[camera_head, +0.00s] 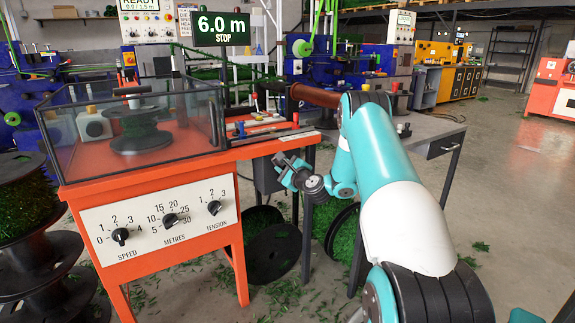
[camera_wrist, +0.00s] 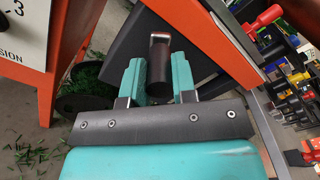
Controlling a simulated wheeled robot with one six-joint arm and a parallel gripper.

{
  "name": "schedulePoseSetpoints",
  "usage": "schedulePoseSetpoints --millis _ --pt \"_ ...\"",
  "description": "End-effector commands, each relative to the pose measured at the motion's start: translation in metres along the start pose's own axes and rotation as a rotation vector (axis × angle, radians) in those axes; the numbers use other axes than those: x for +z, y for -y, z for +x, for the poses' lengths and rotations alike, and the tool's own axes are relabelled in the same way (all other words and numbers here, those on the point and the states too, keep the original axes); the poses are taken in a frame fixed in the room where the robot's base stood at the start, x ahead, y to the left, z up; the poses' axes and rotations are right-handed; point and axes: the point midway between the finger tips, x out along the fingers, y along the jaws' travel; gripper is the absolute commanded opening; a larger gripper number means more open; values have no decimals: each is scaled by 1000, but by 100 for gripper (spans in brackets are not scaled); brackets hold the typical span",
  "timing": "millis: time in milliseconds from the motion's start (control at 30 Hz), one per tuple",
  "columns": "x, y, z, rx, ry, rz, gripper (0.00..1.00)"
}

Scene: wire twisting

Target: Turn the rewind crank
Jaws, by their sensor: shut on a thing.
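The black crank handle (camera_wrist: 159,62) is a dark cylinder in the wrist view, with a paler end. My gripper (camera_wrist: 157,78) has its two teal fingers on either side of it, shut on it. In the head view my gripper (camera_head: 287,171) is beside the orange bench, below its top, near a dark grey box (camera_head: 266,176) under the bench. The handle is too small and too covered by the fingers to make out there. The crank's arm and pivot cannot be told clearly.
The orange bench (camera_head: 155,176) carries a glass case (camera_head: 70,150) and a panel with three dials (camera_head: 165,218). A sign (camera_head: 222,26) reads 6.0 m STOP. A grey table (camera_head: 440,128) stands at right. Wire spools (camera_head: 275,255) and green clippings lie on the floor below.

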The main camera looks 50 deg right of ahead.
Motion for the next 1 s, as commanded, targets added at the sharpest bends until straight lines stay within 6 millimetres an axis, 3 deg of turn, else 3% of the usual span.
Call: schedulePoseSetpoints --millis 533,567,633,1000 --pt "3 2 2 -2 5 -6 0" --pt "3 2 2 -2 5 -6 32" --pt "3 2 2 -2 5 -5 48" --pt "2 0 -3 2 4 -1 51"
